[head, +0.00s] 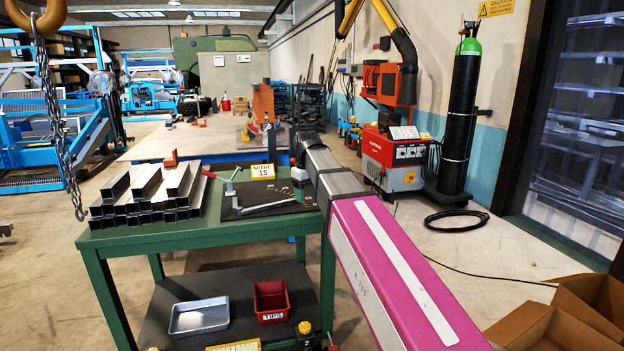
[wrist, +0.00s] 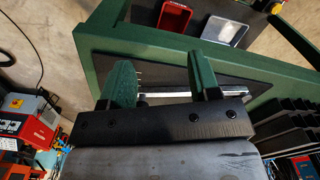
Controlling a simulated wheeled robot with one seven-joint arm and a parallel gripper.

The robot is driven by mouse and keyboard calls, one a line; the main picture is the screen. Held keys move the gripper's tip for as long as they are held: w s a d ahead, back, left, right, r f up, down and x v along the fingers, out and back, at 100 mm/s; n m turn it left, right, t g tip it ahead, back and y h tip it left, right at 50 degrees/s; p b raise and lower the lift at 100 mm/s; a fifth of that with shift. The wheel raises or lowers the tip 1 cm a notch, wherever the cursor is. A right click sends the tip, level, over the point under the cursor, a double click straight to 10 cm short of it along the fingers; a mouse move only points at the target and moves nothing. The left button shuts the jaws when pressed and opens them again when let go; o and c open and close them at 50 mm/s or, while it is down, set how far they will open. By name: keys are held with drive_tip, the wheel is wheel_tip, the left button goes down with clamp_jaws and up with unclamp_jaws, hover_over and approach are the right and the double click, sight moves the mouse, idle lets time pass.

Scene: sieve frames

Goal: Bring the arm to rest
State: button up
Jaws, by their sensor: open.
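My gripper shows in the wrist view (wrist: 165,72) with its two green fingers spread apart and nothing between them. My pink and grey arm (head: 395,265) reaches forward from the lower right in the head view, and its far end is over the right edge of the green table (head: 200,238). In the head view the fingers are mostly hidden by the arm. In the wrist view the table's green edge and dark mat lie beyond the fingers; I cannot tell the gap between them.
Stacked square steel tubes (head: 145,195), a yellow "MITRE 15" block (head: 262,172) and a toggle clamp on a dark mat (head: 285,208) occupy the table. A metal tray (head: 199,316) and red bin (head: 271,301) sit on its lower shelf. Cardboard boxes (head: 545,330) stand lower right.

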drive_tip(key=s+d+f+m, duration=0.2)
drive_tip(key=s+d+f, duration=0.3)
drive_tip(key=f, duration=0.6)
drive_tip(key=s+d+f+m, duration=0.3)
drive_tip(key=s+d+f, duration=0.2)
drive_tip(key=d+f, duration=0.3)
drive_tip(key=s+d+f+m, duration=0.2)
drive_tip(key=s+d+f, duration=0.4)
drive_tip(key=f, duration=0.8)
drive_tip(key=shift+d+f+m, duration=0.3)
drive_tip(key=shift+d+f, duration=0.1)
drive_tip(key=shift+d, duration=0.4)
